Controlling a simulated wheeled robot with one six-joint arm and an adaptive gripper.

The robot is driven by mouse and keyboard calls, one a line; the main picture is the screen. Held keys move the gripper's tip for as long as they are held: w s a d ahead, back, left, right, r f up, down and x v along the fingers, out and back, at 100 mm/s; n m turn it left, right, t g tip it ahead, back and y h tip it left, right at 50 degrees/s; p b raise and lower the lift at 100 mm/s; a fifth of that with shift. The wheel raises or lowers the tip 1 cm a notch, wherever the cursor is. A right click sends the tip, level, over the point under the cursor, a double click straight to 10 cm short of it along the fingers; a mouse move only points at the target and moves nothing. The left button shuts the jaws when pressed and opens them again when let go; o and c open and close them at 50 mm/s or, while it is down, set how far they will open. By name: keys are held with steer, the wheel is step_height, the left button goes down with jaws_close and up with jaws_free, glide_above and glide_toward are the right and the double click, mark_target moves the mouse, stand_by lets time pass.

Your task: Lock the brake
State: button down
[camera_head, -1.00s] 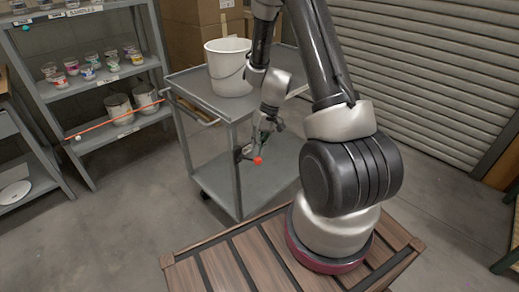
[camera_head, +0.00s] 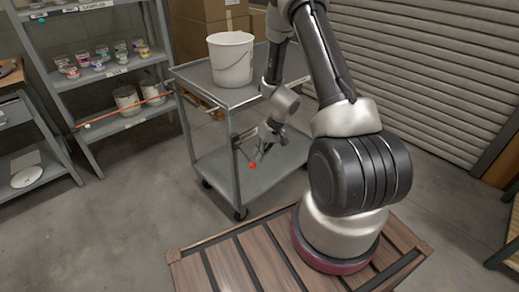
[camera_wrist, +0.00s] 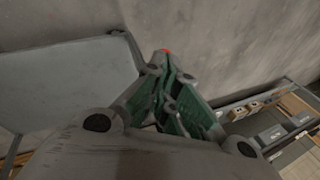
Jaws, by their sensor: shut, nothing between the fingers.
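A grey cart (camera_head: 205,75) stands beyond my arm, with casters under its lower shelf. Its front caster (camera_head: 241,214) is dark and small. I cannot make out a brake lever on it. My gripper (camera_head: 264,151) points down, above the cart's lower shelf in the picture and right of its front post. A red dot (camera_head: 252,165) shows just below the fingertips. In the wrist view, my gripper (camera_wrist: 164,62) has its green-lined fingers closed together at the tip, with nothing held. The red dot (camera_wrist: 165,50) shows there at the tip too.
A white bucket (camera_head: 231,60) stands on the cart's top. A rack (camera_head: 70,52) with several small cups and cans is at the left, with a thin orange line (camera_head: 130,112) across its front. Cardboard boxes (camera_head: 205,30) stand behind. Floor left of the cart (camera_head: 110,215) is clear.

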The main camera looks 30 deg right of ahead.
steer(key=shift+f, duration=0.85)
steer(key=shift+w, duration=0.1)
steer(key=s+d+r, duration=0.6)
steer(key=d+r, duration=0.1)
steer(key=r, duration=0.1)
steer(key=shift+s+r, duration=0.3)
steer(key=shift+s, duration=0.05)
steer(key=shift+d, duration=0.15)
